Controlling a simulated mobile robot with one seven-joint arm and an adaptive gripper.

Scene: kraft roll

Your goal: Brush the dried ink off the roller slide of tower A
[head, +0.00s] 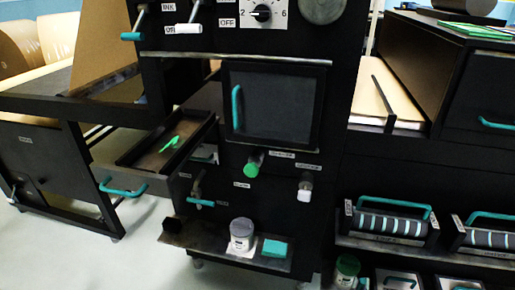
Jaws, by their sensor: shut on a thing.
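My gripper does not show in the head view. A black tower (345,130) stands in the middle, with a dial (262,13) at its top and a dark door (275,110) with an upright teal handle. I cannot read a letter that marks it as tower A. The roller slide and any dried ink on it cannot be made out. No brush can be identified for sure. A small bright green thing (172,143) lies in the open drawer (148,160) left of the tower; its kind is unclear.
A low shelf (215,240) on the tower holds a lidded jar (242,234), a teal block (275,248) and a dark block (174,228). A green knob (253,165) and a white-tipped knob (305,188) stick out. Striped rollers (392,220) with teal handles sit at right. Floor at lower left is clear.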

